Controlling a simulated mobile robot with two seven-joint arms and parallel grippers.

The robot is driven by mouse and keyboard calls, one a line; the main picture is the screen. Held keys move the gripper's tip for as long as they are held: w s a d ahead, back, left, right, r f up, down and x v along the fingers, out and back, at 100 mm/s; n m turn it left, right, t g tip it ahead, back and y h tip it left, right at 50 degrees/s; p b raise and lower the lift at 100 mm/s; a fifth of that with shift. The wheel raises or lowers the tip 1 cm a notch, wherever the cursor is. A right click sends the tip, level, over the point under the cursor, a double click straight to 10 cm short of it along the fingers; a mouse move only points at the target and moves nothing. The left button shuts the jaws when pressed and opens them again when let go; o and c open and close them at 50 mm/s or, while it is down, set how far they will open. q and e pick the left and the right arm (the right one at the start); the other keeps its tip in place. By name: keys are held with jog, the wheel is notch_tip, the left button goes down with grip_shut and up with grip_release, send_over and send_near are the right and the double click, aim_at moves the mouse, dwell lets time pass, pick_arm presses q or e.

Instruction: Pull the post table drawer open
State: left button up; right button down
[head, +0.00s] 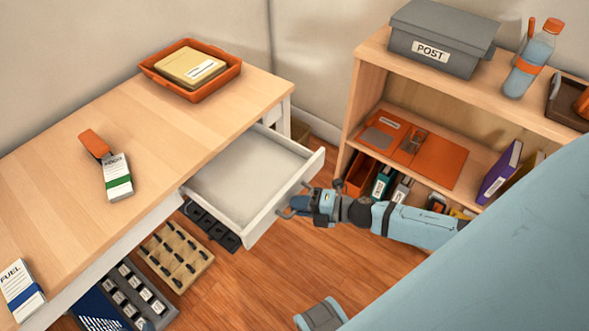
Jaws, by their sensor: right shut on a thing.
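The post table (165,110) has a light wooden top and white sides. Its white drawer (238,182) stands well pulled out at the table's right side, and its inside looks empty. My right gripper (296,207) is at the drawer's front and is shut on the drawer handle (287,213). Part of the handle is hidden by the gripper. A grey-blue part at the bottom of the head view (320,315) is mine, but I cannot tell whether it belongs to my left gripper.
An orange tray (235,78) with yellow folders sits on the table. A white-green box (117,178) and a FUEL box (22,290) lie there too. A shelf (362,95) with a grey POST box (430,40) stands at right. Wooden floor is free before the drawer.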

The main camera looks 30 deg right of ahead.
jog(key=c, duration=1.2)
grip_release()
pick_arm(q)
jog(key=shift+s+a+p, duration=0.1)
jog(key=shift+p, duration=0.55)
pick_arm(e)
jog(key=v, duration=1.3)
jog(key=shift+s+d+r, duration=0.25)
jog(key=shift+d, duration=0.05)
